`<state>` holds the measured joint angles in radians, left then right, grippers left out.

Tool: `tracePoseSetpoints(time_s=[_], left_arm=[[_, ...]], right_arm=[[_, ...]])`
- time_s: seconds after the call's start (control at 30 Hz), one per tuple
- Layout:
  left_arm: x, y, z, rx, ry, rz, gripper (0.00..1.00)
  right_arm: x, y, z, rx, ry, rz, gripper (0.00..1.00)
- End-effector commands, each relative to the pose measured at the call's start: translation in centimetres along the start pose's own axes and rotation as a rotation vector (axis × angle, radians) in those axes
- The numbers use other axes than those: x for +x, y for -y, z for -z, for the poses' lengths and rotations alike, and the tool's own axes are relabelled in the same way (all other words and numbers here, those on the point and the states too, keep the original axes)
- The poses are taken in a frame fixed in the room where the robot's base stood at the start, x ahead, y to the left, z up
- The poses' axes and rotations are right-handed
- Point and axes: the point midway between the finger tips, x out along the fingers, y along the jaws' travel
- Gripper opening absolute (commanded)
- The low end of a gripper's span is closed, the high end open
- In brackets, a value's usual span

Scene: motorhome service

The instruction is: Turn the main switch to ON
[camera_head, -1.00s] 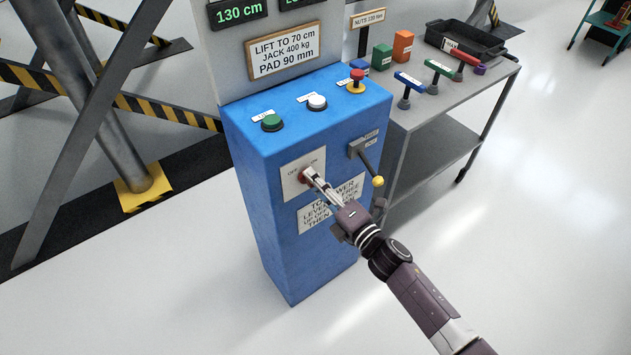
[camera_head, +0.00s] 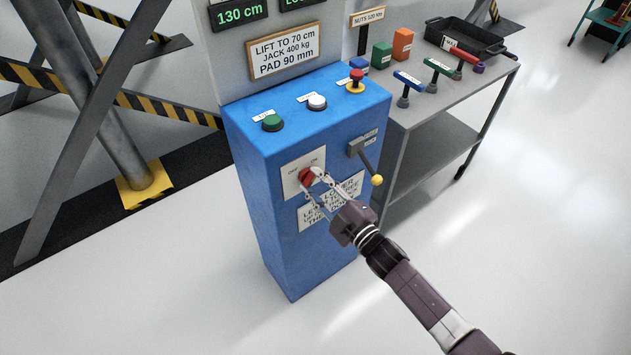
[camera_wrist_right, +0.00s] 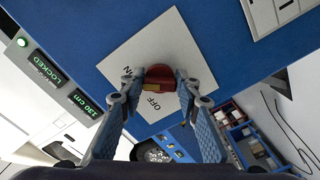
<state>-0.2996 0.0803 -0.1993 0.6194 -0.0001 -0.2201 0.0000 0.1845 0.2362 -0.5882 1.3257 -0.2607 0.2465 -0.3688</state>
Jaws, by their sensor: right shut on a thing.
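The main switch is a red knob (camera_head: 306,176) on a white plate (camera_head: 291,183) on the front of the blue control box (camera_head: 280,240). In the right wrist view the knob (camera_wrist_right: 160,76) sits between my fingers, near the ON and OFF lettering on the plate (camera_wrist_right: 130,55). A pale mark shows on the knob; I cannot tell exactly where it points. My right gripper (camera_head: 315,178) is shut on the knob, one finger on each side, and it also shows in the right wrist view (camera_wrist_right: 160,84). My left gripper is not in view.
A lever with a yellow ball (camera_head: 377,180) sticks out close to the right of my gripper. Green (camera_head: 272,123), white (camera_head: 317,103) and red (camera_head: 356,76) buttons top the box. A tool table (camera_head: 450,95) stands to the right. Floor in front is clear.

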Motion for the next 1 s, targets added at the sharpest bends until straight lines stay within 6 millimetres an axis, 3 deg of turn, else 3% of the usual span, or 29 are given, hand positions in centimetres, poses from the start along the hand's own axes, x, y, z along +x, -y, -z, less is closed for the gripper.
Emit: tracePoseSetpoints(time_s=[0.33,0.87,0.9,1.0], left_arm=[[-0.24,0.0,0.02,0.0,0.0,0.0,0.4],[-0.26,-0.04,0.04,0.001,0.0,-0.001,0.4],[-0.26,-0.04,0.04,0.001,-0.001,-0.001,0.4],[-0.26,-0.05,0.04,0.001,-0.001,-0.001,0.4]], right_arm=[[-0.03,0.1,-0.06,0.13,0.001,0.001,0.06],[-0.03,0.14,-0.05,0.153,0.001,0.001,0.06],[-0.03,0.14,-0.05,0.153,0.001,0.001,0.33],[-0.03,0.14,-0.04,0.152,0.001,0.001,0.44]])
